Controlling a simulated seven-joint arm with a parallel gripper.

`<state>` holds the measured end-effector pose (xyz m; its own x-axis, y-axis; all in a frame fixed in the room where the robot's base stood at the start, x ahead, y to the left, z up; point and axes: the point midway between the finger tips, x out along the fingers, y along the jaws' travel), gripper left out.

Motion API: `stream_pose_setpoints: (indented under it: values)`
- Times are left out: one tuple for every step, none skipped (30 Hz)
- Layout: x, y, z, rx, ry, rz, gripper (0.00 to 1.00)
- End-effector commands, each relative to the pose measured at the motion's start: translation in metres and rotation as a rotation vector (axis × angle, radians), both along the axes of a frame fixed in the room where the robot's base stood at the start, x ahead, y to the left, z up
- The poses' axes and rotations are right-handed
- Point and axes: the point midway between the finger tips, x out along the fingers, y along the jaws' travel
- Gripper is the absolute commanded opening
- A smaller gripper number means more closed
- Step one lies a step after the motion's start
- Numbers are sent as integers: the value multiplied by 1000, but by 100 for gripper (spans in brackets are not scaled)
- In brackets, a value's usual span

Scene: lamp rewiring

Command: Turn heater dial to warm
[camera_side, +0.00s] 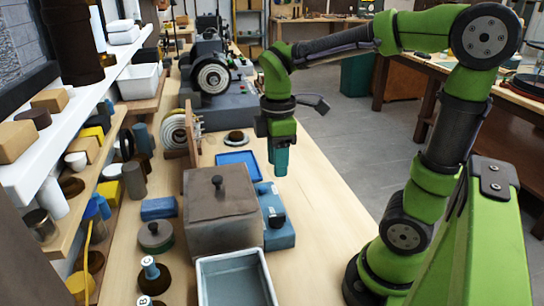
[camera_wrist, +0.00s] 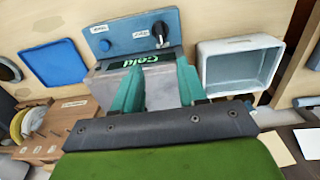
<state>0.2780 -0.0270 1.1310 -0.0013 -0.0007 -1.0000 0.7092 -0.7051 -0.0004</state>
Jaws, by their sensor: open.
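The heater's blue control panel (camera_side: 280,238) adjoins a grey-brown lidded box (camera_side: 222,212) on the bench in the side view. Its black dial (camera_wrist: 160,33) sits at the right of the panel in the wrist view, with a light pointer mark. A dark display (camera_wrist: 140,61) on the panel reads "Cold" in green. A round blue button (camera_wrist: 104,45) is at the panel's left. My gripper (camera_side: 280,172) hangs above the bench, apart from the panel. In the wrist view my gripper (camera_wrist: 159,66) has its teal fingers spread, with nothing between them; the dial lies beyond their tips.
A blue tray (camera_side: 238,158) lies flat behind the heater. A pale open bin (camera_side: 265,281) stands in front of the lidded box. A wire spool (camera_side: 176,132) and grinder (camera_side: 211,78) stand further back. The bench right of the panel is clear.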

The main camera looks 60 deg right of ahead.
Motion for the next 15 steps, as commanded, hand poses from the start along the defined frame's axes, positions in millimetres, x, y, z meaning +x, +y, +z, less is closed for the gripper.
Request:
stream_pose_setpoints:
  values:
    - [-1, 0, -10, 0, 6, 0, 42]
    - [-2, 0, -16, 0, 6, 0, 42]
    - [-1, 0, -25, 1, 6, -1, 42]
    - [-1, 0, -31, 0, 7, -1, 42]
    - [-2, 0, -38, 1, 7, -1, 42]
    - [-2, 0, -47, 1, 6, -2, 42]
    - [-1, 0, -54, 0, 7, -1, 42]
    - [-2, 0, -60, 1, 7, -1, 42]
    - [-2, 0, -69, 1, 6, -2, 42]
    - [-2, 0, -76, 1, 8, -2, 42]
    - [-2, 0, -83, 1, 7, -2, 42]
    - [-2, 0, -91, 1, 7, -2, 42]
    - [-2, 0, -97, 1, 6, -3, 42]
    - [-2, 0, -104, 1, 6, -2, 42]
    - [-1, 0, -111, 1, 6, -2, 42]
